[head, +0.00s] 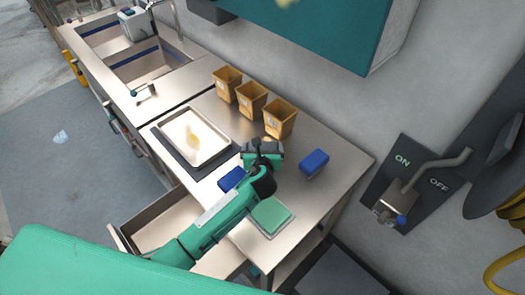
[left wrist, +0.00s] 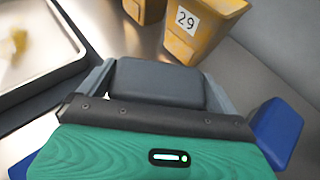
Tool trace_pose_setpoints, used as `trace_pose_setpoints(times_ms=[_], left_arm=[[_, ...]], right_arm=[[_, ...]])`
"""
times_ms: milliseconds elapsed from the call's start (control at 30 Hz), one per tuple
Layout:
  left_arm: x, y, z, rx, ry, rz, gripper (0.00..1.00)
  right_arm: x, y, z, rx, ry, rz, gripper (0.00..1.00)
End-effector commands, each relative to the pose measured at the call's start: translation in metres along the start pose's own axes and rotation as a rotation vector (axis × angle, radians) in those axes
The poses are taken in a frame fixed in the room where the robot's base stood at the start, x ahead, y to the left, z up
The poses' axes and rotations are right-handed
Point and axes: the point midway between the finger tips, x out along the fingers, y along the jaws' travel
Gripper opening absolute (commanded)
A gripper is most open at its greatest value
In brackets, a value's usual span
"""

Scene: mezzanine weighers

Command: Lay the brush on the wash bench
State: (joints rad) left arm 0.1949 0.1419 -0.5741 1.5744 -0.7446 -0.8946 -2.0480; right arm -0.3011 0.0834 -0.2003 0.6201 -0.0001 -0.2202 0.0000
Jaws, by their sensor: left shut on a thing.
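My left gripper (head: 262,150) is over the steel worktop, between two blue blocks. In the left wrist view its fingers are shut on a dark grey block (left wrist: 158,82). I cannot tell for certain whether this block is the brush; no bristles show, and in the head view it is largely hidden by the gripper. The wash bench (head: 178,82), with steel basins and a tap, stands at the upper left, well apart from the gripper. My right gripper is not in view.
A steel tray (head: 225,153) with a yellowish patch lies left of the gripper. Three yellow bins (head: 279,119) stand behind. A blue block (head: 314,163) is to the right, another (head: 231,179) to the left. A green pad (head: 270,214) lies in front. A drawer (head: 137,247) is open.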

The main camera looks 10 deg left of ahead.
Motion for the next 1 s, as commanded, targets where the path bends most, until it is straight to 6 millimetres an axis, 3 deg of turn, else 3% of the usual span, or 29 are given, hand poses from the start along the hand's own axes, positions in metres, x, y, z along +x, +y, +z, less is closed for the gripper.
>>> trace_pose_setpoints(times_ms=[167, 533, 567, 867, 1000], left_arm=[[0.007, 0.000, -0.018, 0.001, 0.001, 0.001, 0.70], [0.009, 0.000, -0.021, 0.001, 0.000, 0.000, 0.70], [0.009, 0.000, -0.021, 0.001, 0.001, 0.000, 1.00], [0.007, 0.000, -0.017, -0.001, 0.000, 0.000, 1.00], [-0.005, 0.000, -0.019, 0.001, -0.001, -0.001, 1.00]], right_arm=[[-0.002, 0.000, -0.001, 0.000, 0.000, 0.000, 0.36], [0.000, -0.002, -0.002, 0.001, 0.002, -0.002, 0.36], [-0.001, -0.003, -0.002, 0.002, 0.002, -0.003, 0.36], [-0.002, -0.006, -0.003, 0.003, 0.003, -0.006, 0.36], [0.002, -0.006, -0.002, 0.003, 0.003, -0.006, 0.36]])
